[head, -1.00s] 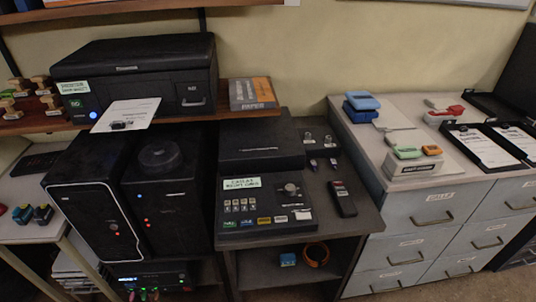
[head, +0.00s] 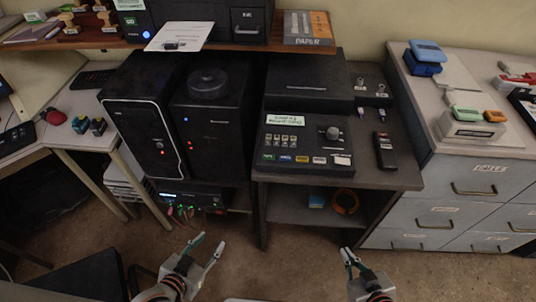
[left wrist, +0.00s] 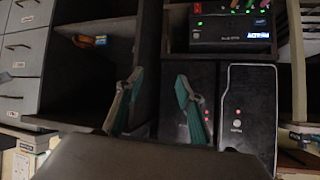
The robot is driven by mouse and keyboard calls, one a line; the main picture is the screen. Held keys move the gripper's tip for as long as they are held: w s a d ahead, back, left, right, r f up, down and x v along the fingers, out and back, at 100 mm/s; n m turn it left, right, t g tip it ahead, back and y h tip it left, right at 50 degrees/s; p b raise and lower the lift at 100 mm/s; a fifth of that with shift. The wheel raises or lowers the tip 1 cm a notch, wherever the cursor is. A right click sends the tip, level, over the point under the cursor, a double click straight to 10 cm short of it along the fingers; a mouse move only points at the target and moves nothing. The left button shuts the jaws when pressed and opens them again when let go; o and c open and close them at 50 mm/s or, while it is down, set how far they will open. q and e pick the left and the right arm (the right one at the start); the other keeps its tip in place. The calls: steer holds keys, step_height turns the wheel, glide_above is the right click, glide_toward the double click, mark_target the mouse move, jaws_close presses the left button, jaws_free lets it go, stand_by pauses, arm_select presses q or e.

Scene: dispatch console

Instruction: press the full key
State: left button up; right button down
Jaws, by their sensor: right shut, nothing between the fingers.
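The black dispatch console (head: 307,143) sits on the dark desk in the head view, with a label strip, rows of small keys, a round knob (head: 333,133) and a bottom row of coloured keys (head: 302,159). The key lettering is too small to read, so I cannot tell which is the full key. My left gripper (head: 210,246) is open and empty, low in front of the desk. Its spread fingers also show in the left wrist view (left wrist: 156,98). My right gripper (head: 347,254) is shut and empty, below and in front of the console. Neither gripper touches the console.
Two black computer towers (head: 145,125) stand left of the console. A dark handset (head: 385,151) lies to its right. A shelf (head: 310,211) under the desk holds an orange ring (head: 346,202). Grey drawers (head: 470,185) stand at the right. The floor in front is open.

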arm_select(q)
jaws_close()
steer(key=shift+r, duration=0.1)
stand_by(1.0)
